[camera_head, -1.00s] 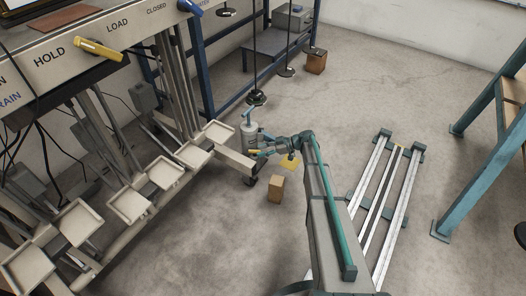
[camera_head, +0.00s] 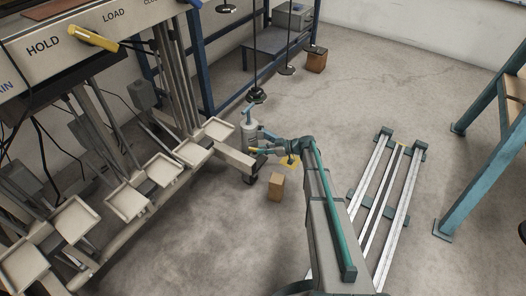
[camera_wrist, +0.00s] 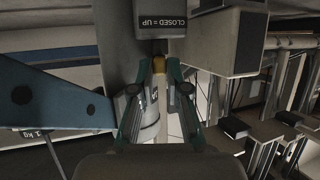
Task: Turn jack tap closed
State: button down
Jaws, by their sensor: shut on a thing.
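The jack tap shows in the wrist view as a small lever with a yellow end (camera_wrist: 159,66), just under a grey block. The block's label (camera_wrist: 161,22) reads "CLOSED = UP" and appears upside down. My gripper (camera_wrist: 159,77) has one finger on each side of the lever and is shut on it. The tap's exact angle is hard to tell, and the fingers partly hide the lever.
The lever frame with its row of square trays (camera_head: 127,202) stands to the left. A small brown block (camera_head: 276,186) is on the floor close to my arm. Hanging weight rods (camera_head: 257,95) are behind the jack. Rails (camera_head: 385,195) lie at right, with open floor around.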

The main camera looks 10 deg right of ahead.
jog(key=m+t+b, duration=0.1)
jog(key=m+t+h+b, duration=0.1)
jog(key=s+m+t+h+b, duration=0.1)
jog(key=b, duration=0.1)
jog(key=shift+s+a+m+t, duration=0.1)
jog(key=shift+a+m+t, duration=0.2)
jog(key=shift+a, duration=0.1)
jog(key=shift+h, duration=0.3)
jog(key=c, duration=1.2)
grip_release()
jog(key=shift+o, duration=0.2)
jog(key=v, duration=1.2)
